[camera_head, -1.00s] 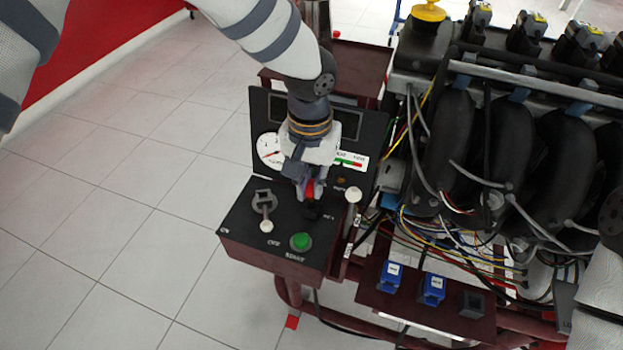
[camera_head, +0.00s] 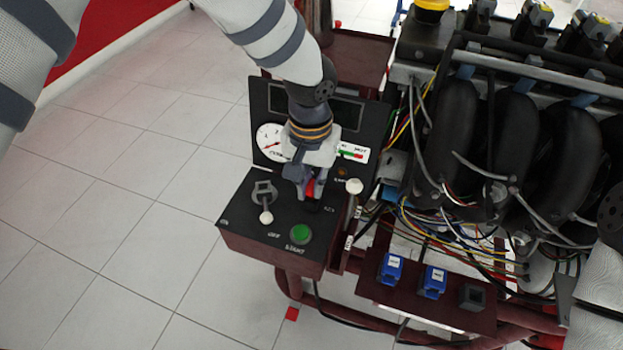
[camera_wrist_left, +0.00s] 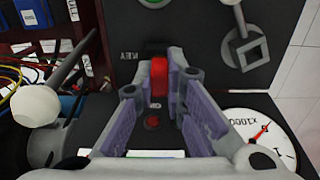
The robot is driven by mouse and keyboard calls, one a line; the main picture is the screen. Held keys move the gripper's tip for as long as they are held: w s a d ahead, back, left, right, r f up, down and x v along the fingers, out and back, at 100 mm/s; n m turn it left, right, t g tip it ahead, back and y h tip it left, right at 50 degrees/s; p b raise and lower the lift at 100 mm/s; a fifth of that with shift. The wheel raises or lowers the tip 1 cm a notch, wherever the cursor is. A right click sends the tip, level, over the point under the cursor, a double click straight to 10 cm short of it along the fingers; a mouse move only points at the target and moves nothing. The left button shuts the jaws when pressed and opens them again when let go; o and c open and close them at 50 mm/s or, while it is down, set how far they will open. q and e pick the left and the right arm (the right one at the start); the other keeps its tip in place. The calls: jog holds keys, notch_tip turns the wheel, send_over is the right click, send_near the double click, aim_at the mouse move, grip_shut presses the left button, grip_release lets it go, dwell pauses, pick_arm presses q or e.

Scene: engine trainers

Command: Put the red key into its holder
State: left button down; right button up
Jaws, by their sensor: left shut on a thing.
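The red key (camera_head: 311,188) is between the fingertips of my left gripper (camera_head: 309,192), which is shut on it above the black control panel (camera_head: 282,222). In the left wrist view the red key (camera_wrist_left: 158,76) shows between the two fingers (camera_wrist_left: 160,92). A small black holder (camera_head: 311,207) sits on the panel just in front of the key. It also shows as a dark block in the left wrist view (camera_wrist_left: 154,47). The key's tip is at or close to the holder; whether it is inside is hidden. My right gripper is not visible.
A white-knobbed lever (camera_head: 354,187) stands close to the right of the gripper. A grey switch (camera_head: 264,196) and green start button (camera_head: 301,234) are on the panel. A gauge (camera_head: 271,141) is behind. The engine (camera_head: 500,130) with wires fills the right.

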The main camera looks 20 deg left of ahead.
pick_arm(q)
jog(key=shift+f, duration=0.15)
jog(key=c, duration=1.2)
grip_release()
jog(key=shift+c, duration=0.2)
jog(key=shift+r+p, duration=0.7)
jog(key=shift+r, duration=0.8)
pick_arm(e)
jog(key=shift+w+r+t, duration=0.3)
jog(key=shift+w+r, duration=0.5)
pick_arm(q)
jog(key=shift+r, duration=0.1)
